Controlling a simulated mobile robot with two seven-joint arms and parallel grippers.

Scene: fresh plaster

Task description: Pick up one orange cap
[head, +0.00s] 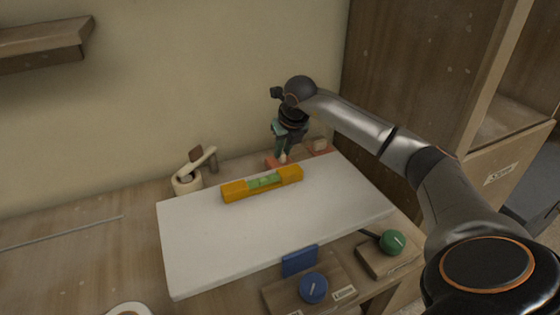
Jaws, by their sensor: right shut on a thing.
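My right gripper (283,157) points down at the back of the table, just behind the white board. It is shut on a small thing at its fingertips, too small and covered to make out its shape. A low orange-red piece (271,161) shows just left of the fingertips, and a similar orange-red piece (319,147) lies to their right. I cannot tell whether either is a cap. My left gripper is not in view.
The white board (230,240) fills the middle of the table, with a yellow spirit level (262,183) on it. Blue (313,288) and green (392,243) knobs sit in front. A wall shelf (45,45) hangs upper left.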

